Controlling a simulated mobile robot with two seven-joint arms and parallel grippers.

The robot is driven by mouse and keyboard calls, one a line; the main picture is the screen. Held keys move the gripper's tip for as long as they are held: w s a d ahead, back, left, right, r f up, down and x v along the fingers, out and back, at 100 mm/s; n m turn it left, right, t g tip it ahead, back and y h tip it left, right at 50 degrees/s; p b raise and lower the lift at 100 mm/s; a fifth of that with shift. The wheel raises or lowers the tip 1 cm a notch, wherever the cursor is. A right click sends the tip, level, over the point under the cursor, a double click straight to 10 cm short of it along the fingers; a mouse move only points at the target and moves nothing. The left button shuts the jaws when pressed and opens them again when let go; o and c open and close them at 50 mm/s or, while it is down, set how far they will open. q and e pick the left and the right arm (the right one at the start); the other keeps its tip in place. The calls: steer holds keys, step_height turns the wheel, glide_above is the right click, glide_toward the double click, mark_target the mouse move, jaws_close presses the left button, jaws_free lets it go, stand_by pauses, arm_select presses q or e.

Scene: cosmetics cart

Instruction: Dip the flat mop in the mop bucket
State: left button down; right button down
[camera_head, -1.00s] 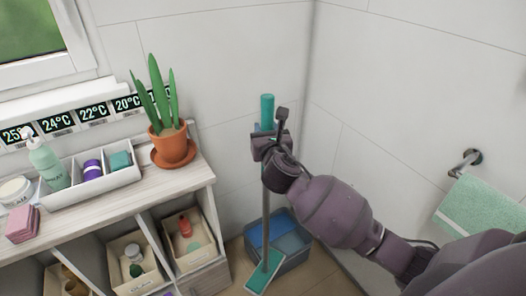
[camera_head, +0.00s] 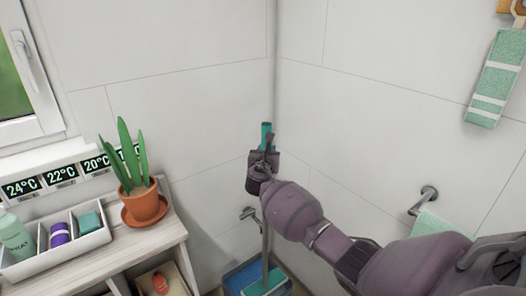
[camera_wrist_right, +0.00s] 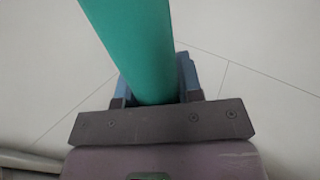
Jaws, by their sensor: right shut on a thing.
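The flat mop has a teal grip, a grey pole and a teal flat head (camera_head: 264,283). My right gripper (camera_head: 264,157) is shut on the teal grip near its top and holds the mop nearly upright. The right wrist view shows the teal grip (camera_wrist_right: 135,45) between the blue finger pads. The blue mop bucket (camera_head: 236,278) stands on the floor in the corner, cut by the bottom edge. The mop head shows over the bucket's right part; I cannot tell whether it touches inside. My left gripper is not in view.
A wooden cart (camera_head: 150,240) stands at left, with a potted plant (camera_head: 141,203) and a white tray (camera_head: 62,252) on top. A towel bar (camera_head: 425,198) sticks out of the right wall. A wall fitting (camera_head: 248,213) is behind the pole.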

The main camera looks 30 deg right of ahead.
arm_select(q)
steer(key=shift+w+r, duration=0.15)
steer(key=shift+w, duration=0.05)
arm_select(e)
steer(key=shift+r, duration=0.1)
